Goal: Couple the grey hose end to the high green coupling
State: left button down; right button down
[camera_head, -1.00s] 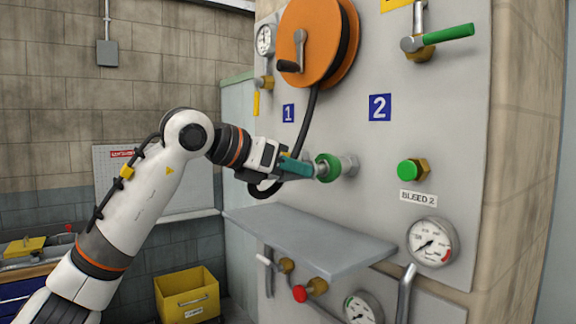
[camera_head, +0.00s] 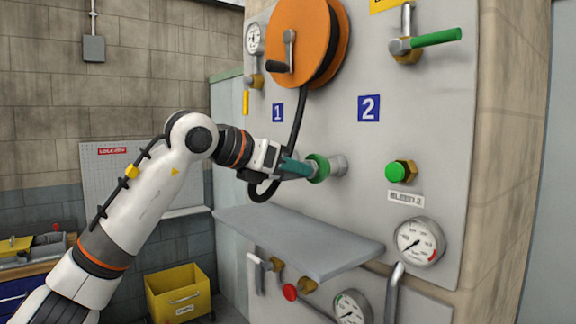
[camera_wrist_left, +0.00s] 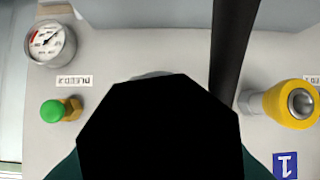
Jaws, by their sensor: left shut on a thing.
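My left gripper (camera_head: 296,168) has teal fingers and is shut on the grey hose end, which is mostly hidden between the fingers. The black hose (camera_head: 298,120) comes down from the reel and loops under the gripper. The high green coupling (camera_head: 319,168) is a green ring with a grey fitting on the panel, right in front of the fingertips. I cannot tell whether the hose end is seated in it. In the left wrist view a large black shape (camera_wrist_left: 160,135) fills the middle and hides the coupling. My right gripper is not in view.
A grey shelf (camera_head: 300,240) juts out below the gripper. The orange reel (camera_head: 300,45) is above. A green-capped bleed valve (camera_head: 399,172) and a gauge (camera_head: 418,241) are to the right. A yellow coupling (camera_wrist_left: 290,103) shows in the wrist view.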

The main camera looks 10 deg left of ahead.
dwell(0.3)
pick_arm(q)
jog(key=c, duration=1.3)
grip_release()
jog(key=shift+d, duration=0.1)
jog(key=shift+o, duration=1.4)
jog(key=shift+w+d, duration=0.15)
jog(key=shift+s+a+b, duration=0.35)
jog(key=shift+s+a, duration=0.05)
jog(key=b+v, duration=0.4)
jog(key=v, duration=0.7)
jog(key=shift+d+r, duration=0.1)
jog(key=shift+r, duration=0.05)
jog(key=shift+c, duration=0.5)
